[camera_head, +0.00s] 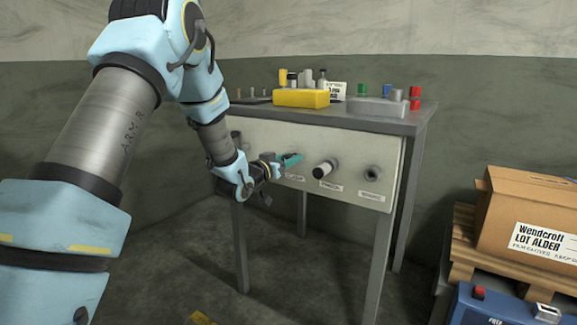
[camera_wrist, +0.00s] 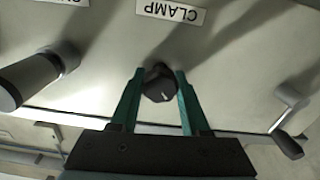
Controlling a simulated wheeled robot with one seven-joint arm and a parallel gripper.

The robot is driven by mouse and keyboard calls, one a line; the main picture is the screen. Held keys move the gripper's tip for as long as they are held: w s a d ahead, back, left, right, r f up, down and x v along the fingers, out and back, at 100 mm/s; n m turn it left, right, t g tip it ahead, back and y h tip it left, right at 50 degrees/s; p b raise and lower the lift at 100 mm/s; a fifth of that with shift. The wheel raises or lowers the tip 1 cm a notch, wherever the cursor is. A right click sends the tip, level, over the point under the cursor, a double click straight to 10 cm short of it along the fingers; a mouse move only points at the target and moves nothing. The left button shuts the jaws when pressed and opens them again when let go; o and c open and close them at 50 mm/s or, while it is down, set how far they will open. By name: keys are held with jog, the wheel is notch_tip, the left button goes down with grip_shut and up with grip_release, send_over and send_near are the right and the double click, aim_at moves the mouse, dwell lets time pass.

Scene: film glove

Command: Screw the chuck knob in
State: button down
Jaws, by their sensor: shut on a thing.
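A small black knob (camera_wrist: 158,88) sits on the pale front panel (camera_head: 350,150) of the bench. In the wrist view it is beside an upside-down label (camera_wrist: 171,11) reading CLAMP. My gripper (camera_wrist: 160,80) is shut on the knob, one teal finger on each side. In the head view my gripper (camera_head: 290,160) reaches the panel from the left, and its fingers and wrist hide the knob. Whether the knob is fully seated against the panel cannot be told.
A crank (camera_wrist: 290,120) shows on the other side in the wrist view. A yellow block (camera_head: 301,98) stands on the bench. A cardboard box (camera_head: 530,210) is at far right.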

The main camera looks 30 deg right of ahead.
jog(key=m+b, duration=0.2)
jog(key=m, duration=0.1)
jog(key=m+b, duration=0.1)
jog(key=b, duration=0.1)
jog(key=shift+f+m, duration=0.25)
jog(key=shift+m, duration=0.05)
jog(key=shift+r+m+b, duration=0.15)
jog(key=shift+m+b, duration=1.55)
jog(key=shift+m, duration=0.2)
jog(key=shift+s, duration=0.1)
jog(key=shift+c, duration=1.9)
grip_release()
jog(key=v, duration=1)
jog(key=shift+s+a+p, duration=0.15)
jog(key=shift+a+p, duration=0.15)
jog(key=shift+p, duration=0.05)
jog(key=shift+a, duration=0.1)
